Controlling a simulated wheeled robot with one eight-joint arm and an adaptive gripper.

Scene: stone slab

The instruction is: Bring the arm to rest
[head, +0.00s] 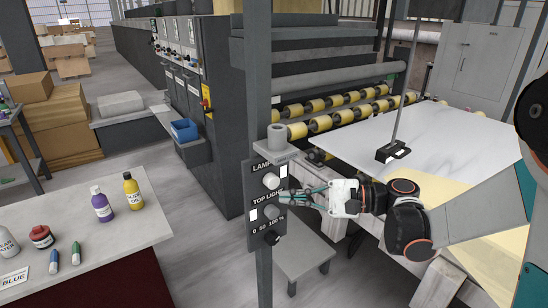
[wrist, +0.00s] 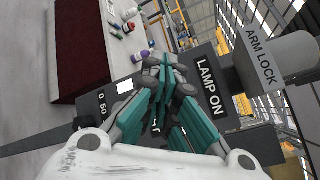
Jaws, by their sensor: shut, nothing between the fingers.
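My gripper (head: 281,194) reaches in from the right and points left at the front of a dark control panel on a grey post. Its white body and teal fingers show. In the wrist view the teal fingers (wrist: 160,68) are closed together with nothing held. The panel (head: 256,188) carries the labels LAMP ON and TOP LIGHT. A pale round knob (head: 271,181) sits just above my fingertips and a grey knob (head: 271,212) just below. I cannot tell whether the fingertips touch the panel. The wrist view also shows a grey cylinder (wrist: 285,52) beside an ARM LOCK label.
A table (head: 150,226) at lower left holds a purple bottle (head: 101,204), a yellow bottle (head: 133,191) and other small items. A white stone slab (head: 440,135) lies at right with a black-based stand (head: 393,151) on it. A grey bench (head: 303,256) stands below my gripper.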

